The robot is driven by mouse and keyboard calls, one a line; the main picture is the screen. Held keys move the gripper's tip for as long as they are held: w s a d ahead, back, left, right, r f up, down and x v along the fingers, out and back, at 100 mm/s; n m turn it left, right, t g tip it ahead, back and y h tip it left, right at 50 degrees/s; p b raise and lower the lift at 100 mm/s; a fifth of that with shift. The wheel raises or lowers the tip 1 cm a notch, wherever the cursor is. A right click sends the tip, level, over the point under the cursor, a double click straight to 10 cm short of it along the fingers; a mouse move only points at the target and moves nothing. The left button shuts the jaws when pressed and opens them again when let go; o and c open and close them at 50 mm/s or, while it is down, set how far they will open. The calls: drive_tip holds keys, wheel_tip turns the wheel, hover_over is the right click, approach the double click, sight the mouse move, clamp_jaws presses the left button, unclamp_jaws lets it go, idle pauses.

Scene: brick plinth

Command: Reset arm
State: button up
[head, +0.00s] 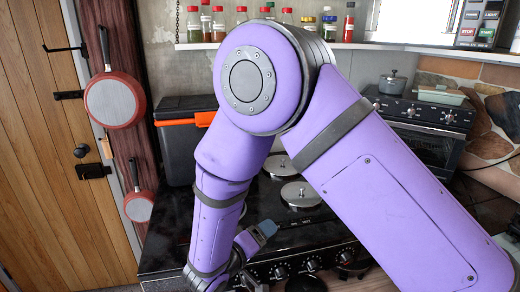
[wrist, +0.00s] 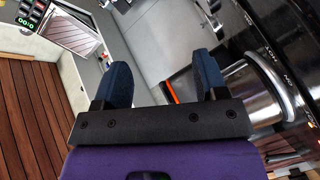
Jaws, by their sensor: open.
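My gripper (wrist: 164,68) is open and empty in the wrist view, with its two dark blue fingers spread apart. In the head view my purple arm is bent in the middle of the picture. Its upper link slopes down to the right and its forearm hangs down to the left. The gripper's end (head: 257,234) shows only partly there, low over the front of the black stove (head: 178,238). The arm hides much of the stove and the wall behind it.
A black toolbox with orange trim (head: 178,148) stands behind the stove. Pot lids (head: 300,193) are on the stovetop. Red pans (head: 115,100) hang left, beside a wooden door (head: 50,180). A small oven (head: 425,125) stands right.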

drive_tip(key=s+d+r+m+g, duration=0.2)
drive_tip(key=d+r+g, duration=0.3)
drive_tip(key=d+r, duration=0.5)
drive_tip(key=s+d+r+m+g, duration=0.2)
drive_tip(key=d+r+g, duration=0.5)
drive_tip(key=d, duration=0.5)
drive_tip(key=s+d+r+t+y, duration=0.2)
drive_tip(key=s+d+r+y, duration=0.2)
drive_tip(key=s, duration=0.4)
drive_tip(key=s+d+r+t+y, duration=0.2)
drive_tip(key=s+d+r+y, duration=0.2)
drive_tip(key=s+r+y, duration=0.2)
drive_tip(key=s+r, duration=0.1)
drive_tip(key=s, duration=0.1)
drive_tip(key=shift+s+r+t+y, duration=0.3)
drive_tip(key=shift+s+r, duration=0.1)
